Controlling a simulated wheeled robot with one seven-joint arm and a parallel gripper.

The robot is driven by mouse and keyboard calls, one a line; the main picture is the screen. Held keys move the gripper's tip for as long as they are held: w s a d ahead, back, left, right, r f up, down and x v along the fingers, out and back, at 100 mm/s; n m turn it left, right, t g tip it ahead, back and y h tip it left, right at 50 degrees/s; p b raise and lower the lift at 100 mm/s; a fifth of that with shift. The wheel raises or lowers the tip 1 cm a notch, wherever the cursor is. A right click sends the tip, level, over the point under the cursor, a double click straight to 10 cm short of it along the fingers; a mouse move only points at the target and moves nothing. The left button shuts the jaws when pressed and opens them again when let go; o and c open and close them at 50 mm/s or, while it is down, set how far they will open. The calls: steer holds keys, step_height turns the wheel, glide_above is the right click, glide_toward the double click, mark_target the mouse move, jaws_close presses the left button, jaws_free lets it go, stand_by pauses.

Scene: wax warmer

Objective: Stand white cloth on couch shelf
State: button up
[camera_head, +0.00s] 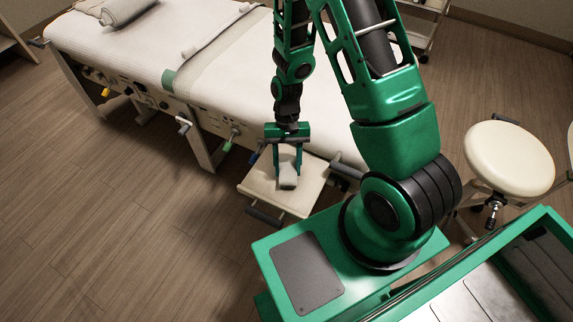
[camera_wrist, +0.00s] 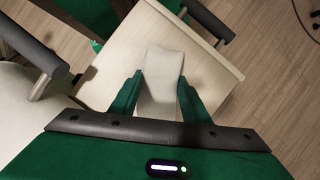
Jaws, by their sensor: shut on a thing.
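The white cloth (camera_head: 288,181) is a small rolled or folded piece between the fingers of my gripper (camera_head: 288,172). My gripper is shut on it and points down over the couch shelf (camera_head: 258,187), a pale square board beside the couch. In the wrist view the cloth (camera_wrist: 164,72) stands out between the two green fingers (camera_wrist: 160,95), over the pale shelf (camera_wrist: 110,75). I cannot tell whether the cloth's lower end touches the shelf.
The couch (camera_head: 195,60) with white covers and a rolled towel (camera_head: 127,10) runs behind the shelf. A dark padded bar (camera_head: 263,215) is at the shelf's front edge. A cream stool (camera_head: 508,158) stands at right. Open wooden floor (camera_head: 110,220) lies at left.

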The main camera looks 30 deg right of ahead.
steer(key=shift+f, duration=0.4)
stand_by(0.3)
steer(key=o, duration=1)
steer(key=shift+w+r, duration=0.1)
steer(key=shift+r, duration=0.05)
steer(key=shift+v, duration=3.85)
steer(key=shift+r, duration=0.15)
steer(key=v, duration=1)
steer(key=shift+w+r, duration=0.15)
steer(key=shift+r, duration=0.1)
